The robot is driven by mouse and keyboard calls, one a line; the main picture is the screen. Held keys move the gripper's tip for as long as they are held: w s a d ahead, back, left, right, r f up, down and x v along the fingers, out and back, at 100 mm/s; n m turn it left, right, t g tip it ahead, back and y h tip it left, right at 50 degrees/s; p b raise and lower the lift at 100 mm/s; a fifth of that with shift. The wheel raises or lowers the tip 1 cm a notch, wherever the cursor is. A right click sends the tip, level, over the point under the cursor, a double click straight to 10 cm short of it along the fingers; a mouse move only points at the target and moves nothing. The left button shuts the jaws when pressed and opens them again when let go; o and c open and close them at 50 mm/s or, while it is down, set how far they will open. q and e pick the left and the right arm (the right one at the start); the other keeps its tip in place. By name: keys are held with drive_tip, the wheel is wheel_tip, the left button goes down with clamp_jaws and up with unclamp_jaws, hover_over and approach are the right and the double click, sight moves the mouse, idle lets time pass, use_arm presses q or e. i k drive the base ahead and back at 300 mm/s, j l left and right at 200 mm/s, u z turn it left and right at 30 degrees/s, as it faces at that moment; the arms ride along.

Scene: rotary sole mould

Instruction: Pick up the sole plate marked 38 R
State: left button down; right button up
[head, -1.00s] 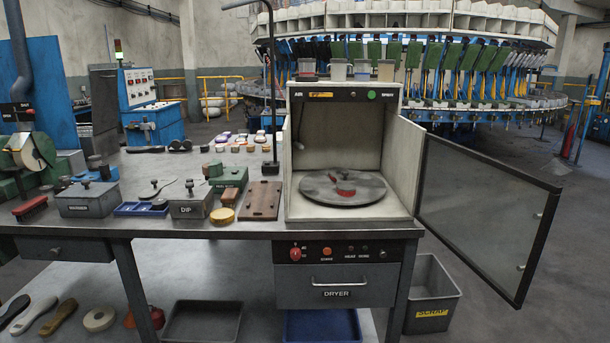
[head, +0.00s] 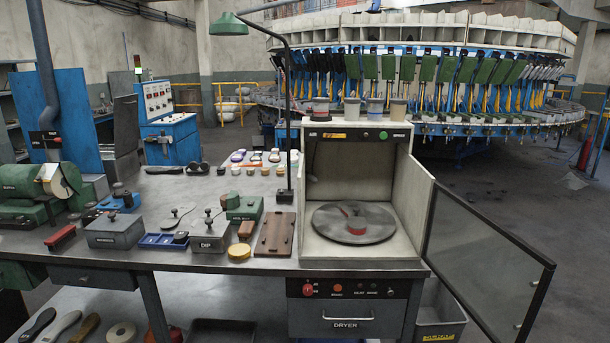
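I can read no 38 R mark in the head view, so I cannot tell which thing is the sole plate. Sole-shaped pieces lie on the low shelf at lower left: a black one (head: 36,324), a pale grey one (head: 58,326) and a tan one (head: 84,327). Small dark flat pieces (head: 164,170) lie at the back of the bench. A round dark turntable (head: 380,230) with a red part (head: 352,212) sits inside the open dryer. Neither of my grippers is in view.
The bench (head: 270,265) carries a grey lidded box (head: 115,232), a DIP box (head: 209,238), a blue tray (head: 155,242) and a brown board (head: 276,233). The dryer's glass door (head: 485,255) swings out to the right. A large rotary machine (head: 420,75) stands behind.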

sight(356, 211)
drive_tip(key=i+l+u, duration=0.25)
drive_tip(key=l, duration=0.7)
drive_tip(key=l+u, duration=0.2)
drive_tip(key=l, duration=0.7)
drive_tip(key=l+u, duration=0.25)
drive_tip(key=l, duration=0.7)
drive_tip(key=k+l+u, duration=0.25)
drive_tip(key=l, duration=0.65)
drive_tip(key=k, duration=0.2)
drive_tip(key=k+u, duration=0.15)
drive_tip(key=u, duration=0.25)
drive_tip(key=k+u, duration=0.1)
drive_tip(key=u, duration=0.35)
drive_tip(key=k+j+u, duration=0.1)
drive_tip(key=u, duration=0.3)
drive_tip(key=i+u, duration=0.2)
drive_tip(key=i, duration=0.35)
drive_tip(key=i+l+u, duration=0.15)
drive_tip(key=i, duration=0.4)
drive_tip(key=i+l+u, duration=0.2)
drive_tip(key=i, duration=0.35)
drive_tip(key=i+z, duration=0.25)
drive_tip(key=i, duration=0.3)
drive_tip(key=i+j+z, duration=0.25)
drive_tip(key=i, duration=0.3)
drive_tip(key=i+j+z, duration=0.25)
drive_tip(key=i, duration=0.3)
drive_tip(key=l, duration=0.1)
